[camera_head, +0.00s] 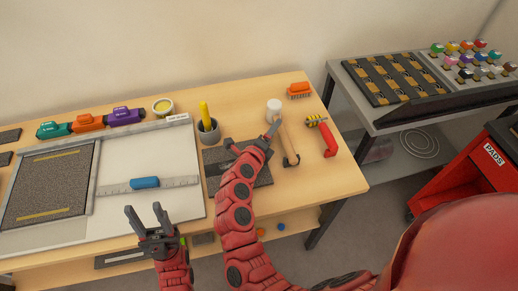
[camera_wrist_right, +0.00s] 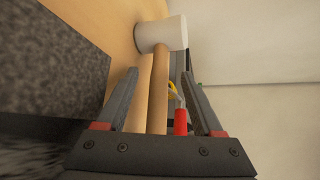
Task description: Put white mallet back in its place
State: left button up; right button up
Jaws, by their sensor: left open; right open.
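The white mallet (camera_head: 274,106) has a white cylindrical head and a long wooden handle. It lies on the wooden bench right of the dark slab, handle pointing toward the near edge. In the right wrist view the mallet head (camera_wrist_right: 163,35) is beyond the fingertips, and its handle shows between the two fingers in the picture. My right gripper (camera_head: 252,136) is open just left of the handle, above the slab; I cannot tell if it touches the handle. My left gripper (camera_head: 147,216) is open and empty over the near edge of the white board.
The dark slab (camera_head: 212,160) lies under my right arm. A red tool with a yellow-black end (camera_head: 328,139) lies right of the mallet, and an orange brush (camera_head: 299,90) behind. A grey cup (camera_head: 208,132) with a yellow tool stands left. A white board (camera_head: 181,205) carries a ruler (camera_head: 178,182).

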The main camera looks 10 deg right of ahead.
jog(key=b+v, duration=0.1)
jog(key=v, duration=1.1)
jog(key=shift+s+r, duration=0.15)
jog(key=shift+s, duration=0.05)
